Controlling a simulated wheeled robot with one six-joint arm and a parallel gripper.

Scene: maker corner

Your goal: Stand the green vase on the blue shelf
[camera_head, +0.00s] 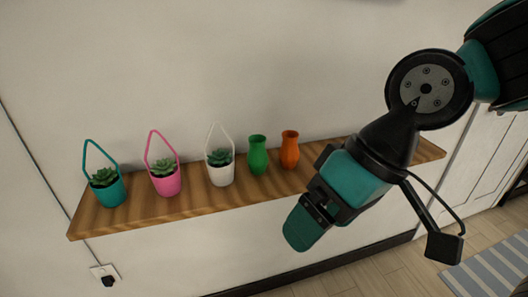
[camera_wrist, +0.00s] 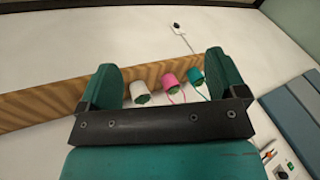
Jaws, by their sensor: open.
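The green vase (camera_head: 258,155) stands upright on a wooden wall shelf (camera_head: 145,212), between a white potted plant and an orange vase (camera_head: 290,149). My gripper (camera_head: 305,224) is in front of and below the shelf, to the right of the green vase and apart from it. In the wrist view its two fingers are spread with nothing between them (camera_wrist: 164,70). The green vase does not show in the wrist view. Blue-grey panels (camera_wrist: 297,118) show at the right of the wrist view; I cannot tell whether they are the blue shelf.
White (camera_head: 220,173), pink (camera_head: 166,182) and teal (camera_head: 109,193) hanging pots with succulents stand left of the vases. A wall socket (camera_head: 105,274) is below the shelf. A striped mat (camera_head: 490,272) lies on the floor at right. The air before the shelf's left half is clear.

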